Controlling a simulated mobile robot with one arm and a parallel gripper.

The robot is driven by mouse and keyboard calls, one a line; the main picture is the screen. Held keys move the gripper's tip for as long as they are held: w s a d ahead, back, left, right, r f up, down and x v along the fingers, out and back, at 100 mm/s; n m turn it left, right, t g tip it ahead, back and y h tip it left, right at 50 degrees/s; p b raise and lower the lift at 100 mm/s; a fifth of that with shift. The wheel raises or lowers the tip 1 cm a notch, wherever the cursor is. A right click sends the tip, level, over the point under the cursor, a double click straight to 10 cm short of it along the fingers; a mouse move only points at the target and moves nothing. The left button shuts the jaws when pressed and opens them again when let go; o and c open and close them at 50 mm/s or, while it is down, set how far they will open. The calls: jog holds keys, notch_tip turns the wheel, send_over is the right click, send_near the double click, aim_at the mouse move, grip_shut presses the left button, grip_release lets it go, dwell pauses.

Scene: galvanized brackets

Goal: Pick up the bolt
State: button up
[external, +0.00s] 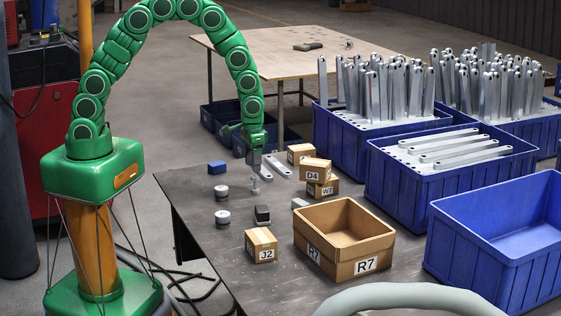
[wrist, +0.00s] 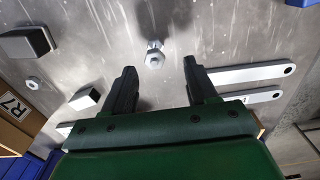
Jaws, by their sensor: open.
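The bolt (wrist: 154,55) is a small silver piece with a hexagonal part and a round end, on the grey metal tabletop in the wrist view. In the external view the bolt (external: 255,187) stands small below my gripper (external: 254,161). My gripper also shows in the wrist view (wrist: 158,68), pointing down at the table. Its two dark fingers are wide apart with nothing between them. The bolt appears near the gap between the fingertips, apart from both. I cannot tell the exact height above it.
Flat galvanized brackets (wrist: 250,74) lie close by on the right in the wrist view. Dark blocks (wrist: 25,42) and a small hex piece (wrist: 32,82) are on the left. The open R7 carton (external: 360,252), small boxes (external: 261,245) and blue crates (external: 440,190) stand around.

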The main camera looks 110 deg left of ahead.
aim_at(254, 177)
jog(key=shift+f, duration=1.15)
jog(key=shift+w+d+f, duration=0.15)
jog(key=shift+d+f, duration=0.05)
jog(key=shift+f, duration=0.65)
jog(key=shift+w+d+f, duration=0.15)
jog(key=shift+f, duration=1.55)
grip_shut()
